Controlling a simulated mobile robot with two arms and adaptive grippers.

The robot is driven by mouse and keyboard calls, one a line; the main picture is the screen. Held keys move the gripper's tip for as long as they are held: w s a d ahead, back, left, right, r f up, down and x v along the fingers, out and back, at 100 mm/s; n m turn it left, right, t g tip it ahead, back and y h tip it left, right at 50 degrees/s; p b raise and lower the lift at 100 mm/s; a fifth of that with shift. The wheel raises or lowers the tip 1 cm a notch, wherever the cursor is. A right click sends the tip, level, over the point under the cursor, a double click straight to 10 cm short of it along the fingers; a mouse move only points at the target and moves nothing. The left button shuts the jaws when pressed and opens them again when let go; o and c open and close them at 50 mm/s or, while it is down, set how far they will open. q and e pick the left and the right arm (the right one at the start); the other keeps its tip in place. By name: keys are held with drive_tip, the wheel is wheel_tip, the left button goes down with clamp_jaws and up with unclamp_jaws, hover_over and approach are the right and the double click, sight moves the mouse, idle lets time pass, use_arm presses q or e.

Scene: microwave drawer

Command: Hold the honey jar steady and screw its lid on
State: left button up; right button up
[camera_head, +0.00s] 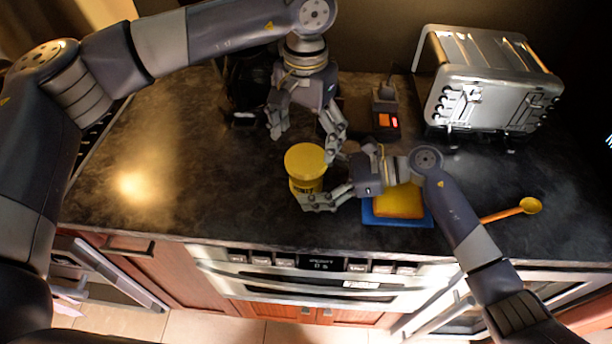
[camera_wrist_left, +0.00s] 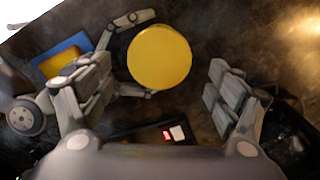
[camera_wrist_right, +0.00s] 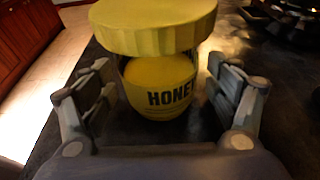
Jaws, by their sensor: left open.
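The honey jar (camera_head: 306,186) stands upright on the dark counter, its yellow lid (camera_head: 305,160) on top. I cannot tell how tightly the lid sits. The jar's label shows in the right wrist view (camera_wrist_right: 168,98), under the wide lid (camera_wrist_right: 155,28). My right gripper (camera_head: 322,178) is low at the jar, with one finger on each side; its fingers look spread, with no clear contact. My left gripper (camera_head: 308,134) is open and empty, pointing down above and behind the jar. In the left wrist view the lid (camera_wrist_left: 159,56) lies beyond its fingers.
A yellow sponge on a blue tray (camera_head: 384,219) lies right of the jar, partly under my right gripper. A dark device with a red light (camera_head: 386,122) is behind. The left counter is clear.

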drive_tip(key=v, duration=1.2)
idle(0.4)
